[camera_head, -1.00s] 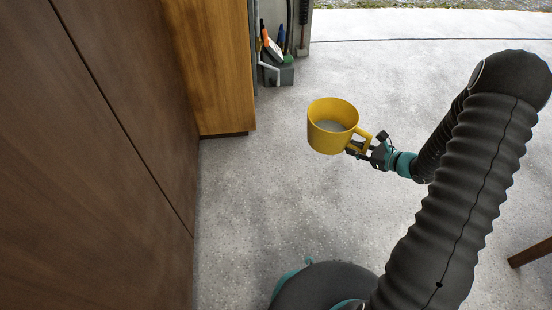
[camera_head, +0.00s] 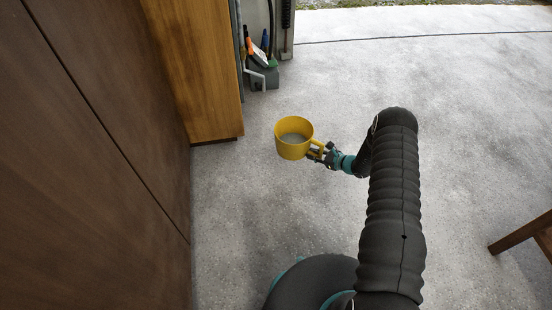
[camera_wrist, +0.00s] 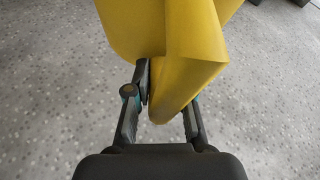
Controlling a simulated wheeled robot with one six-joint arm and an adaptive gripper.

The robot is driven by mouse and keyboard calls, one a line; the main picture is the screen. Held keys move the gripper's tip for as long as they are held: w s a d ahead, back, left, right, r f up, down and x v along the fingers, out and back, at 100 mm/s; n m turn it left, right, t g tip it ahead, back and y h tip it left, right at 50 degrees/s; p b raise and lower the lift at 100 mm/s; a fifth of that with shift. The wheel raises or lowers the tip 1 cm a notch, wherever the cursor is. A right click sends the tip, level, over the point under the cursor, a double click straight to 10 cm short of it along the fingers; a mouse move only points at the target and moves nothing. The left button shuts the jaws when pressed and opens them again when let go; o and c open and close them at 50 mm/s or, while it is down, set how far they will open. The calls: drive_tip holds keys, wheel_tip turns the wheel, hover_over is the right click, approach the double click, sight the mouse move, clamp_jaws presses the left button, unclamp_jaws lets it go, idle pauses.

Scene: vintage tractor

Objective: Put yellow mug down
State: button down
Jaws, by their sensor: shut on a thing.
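The yellow mug (camera_head: 291,149) is upright in the head view, with its handle toward the right and a greyish inside. My gripper (camera_head: 318,152) is shut on the mug's handle and holds it out from the arm over the grey floor. In the wrist view the mug (camera_wrist: 135,25) fills the top middle, and the fingers of my gripper (camera_wrist: 167,98) stand on either side of its handle. The far side of the mug is hidden there. The height of the mug above the floor is hard to tell.
A brown wooden cabinet front (camera_head: 90,150) runs along the left, with a lighter wood panel (camera_head: 200,80) behind it. A grey container of tools (camera_head: 265,78) stands at the back. A wooden leg (camera_head: 522,232) shows at the right. Open concrete floor (camera_head: 450,110) lies between.

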hover_over(287, 167)
wheel_tip(287, 167, down, 6)
drive_tip(key=shift+d+f, duration=0.15)
drive_tip(key=shift+f, duration=0.1)
drive_tip(key=shift+f+b, duration=0.35)
drive_tip(key=shift+f, duration=1.7)
drive_tip(key=shift+f, duration=0.15)
drive_tip(key=c, duration=1)
unclamp_jaws()
